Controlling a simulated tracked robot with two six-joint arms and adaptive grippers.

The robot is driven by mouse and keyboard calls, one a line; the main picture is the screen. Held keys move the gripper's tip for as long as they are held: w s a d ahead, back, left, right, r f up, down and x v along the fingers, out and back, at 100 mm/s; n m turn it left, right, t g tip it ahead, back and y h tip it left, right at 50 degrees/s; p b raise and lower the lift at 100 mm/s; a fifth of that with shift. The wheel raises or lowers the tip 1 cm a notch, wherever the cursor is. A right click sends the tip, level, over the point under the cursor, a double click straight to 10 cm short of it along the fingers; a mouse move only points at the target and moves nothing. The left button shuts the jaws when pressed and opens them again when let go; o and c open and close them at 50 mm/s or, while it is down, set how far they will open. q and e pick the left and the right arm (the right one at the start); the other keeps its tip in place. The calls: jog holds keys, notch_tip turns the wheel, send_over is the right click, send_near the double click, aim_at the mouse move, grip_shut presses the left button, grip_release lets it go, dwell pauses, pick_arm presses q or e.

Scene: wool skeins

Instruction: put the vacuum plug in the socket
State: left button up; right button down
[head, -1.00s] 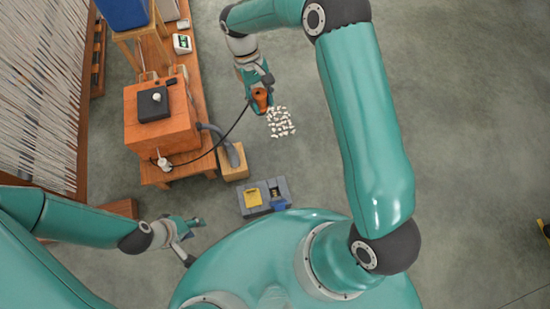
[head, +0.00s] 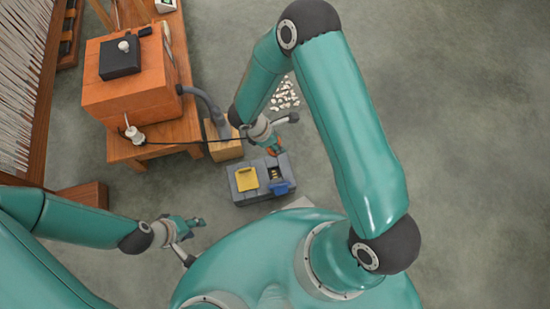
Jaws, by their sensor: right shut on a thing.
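My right gripper (head: 273,150) is shut on an orange plug (head: 271,151), partly hidden by the fingers. It is just above the back edge of a grey socket box (head: 240,199) on the floor. The box has a yellow lid (head: 246,179) lying shut on its left and a blue flap (head: 281,188) at the front right, with an uncovered dark recess (head: 273,174) behind it. The plug looks apart from the recess. A black cord (head: 190,142) runs left from the gripper area. My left gripper (head: 195,223) is left of the box, away from it; its jaw gap is unclear.
An orange box (head: 130,98) with a black unit (head: 120,60) stands on a wooden bench (head: 184,128) at upper left. A grey hose (head: 207,103) reaches a wooden block (head: 226,149). White pieces (head: 287,92) lie on the floor behind my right arm. The right floor is clear.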

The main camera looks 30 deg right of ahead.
jog(key=shift+s+a+f, duration=0.1)
jog(key=shift+s+f, duration=0.05)
jog(key=shift+f, duration=0.6)
jog(key=shift+n, duration=0.3)
notch_tip(320, 180, down, 20)
jog(key=b, duration=0.7)
jog(key=shift+r, duration=0.3)
jog(key=c, duration=1.2)
grip_release()
jog(key=shift+b, duration=0.35)
jog(key=o, duration=0.5)
